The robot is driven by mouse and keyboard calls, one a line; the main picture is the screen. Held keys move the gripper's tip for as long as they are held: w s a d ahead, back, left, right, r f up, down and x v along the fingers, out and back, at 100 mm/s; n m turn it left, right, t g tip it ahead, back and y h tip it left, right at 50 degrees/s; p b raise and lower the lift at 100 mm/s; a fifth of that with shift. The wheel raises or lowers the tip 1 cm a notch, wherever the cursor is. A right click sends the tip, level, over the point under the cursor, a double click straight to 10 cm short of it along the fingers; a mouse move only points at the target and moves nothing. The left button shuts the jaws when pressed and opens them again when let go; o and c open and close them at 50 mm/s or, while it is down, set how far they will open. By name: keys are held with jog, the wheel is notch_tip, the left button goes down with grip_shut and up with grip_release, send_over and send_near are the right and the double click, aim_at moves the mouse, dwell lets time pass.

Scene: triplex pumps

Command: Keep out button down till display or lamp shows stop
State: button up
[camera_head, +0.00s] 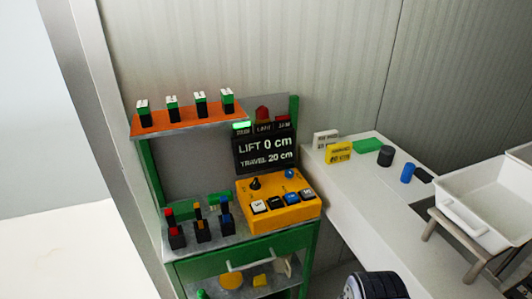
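A yellow control box (283,213) stands on the green bench. Along its front is a row of buttons: a white one (259,207) at left, then a black one (275,202), a blue one (291,197) and another (307,192) at right. Their labels are too small to read, so I cannot tell which is the out button. A black-topped stick (255,184) and a blue knob (290,173) sit behind them. The dark display (265,151) behind the box reads LIFT 0 cm, TRAVEL 20 cm. A green lamp (241,126) above it is lit. My gripper is not in view.
An orange shelf (187,124) holds several green-and-black items. Several dark-based pieces with coloured tops (200,231) stand left of the box. A white table (350,205) at right carries small blocks and cylinders. A white tray (480,205) stands far right.

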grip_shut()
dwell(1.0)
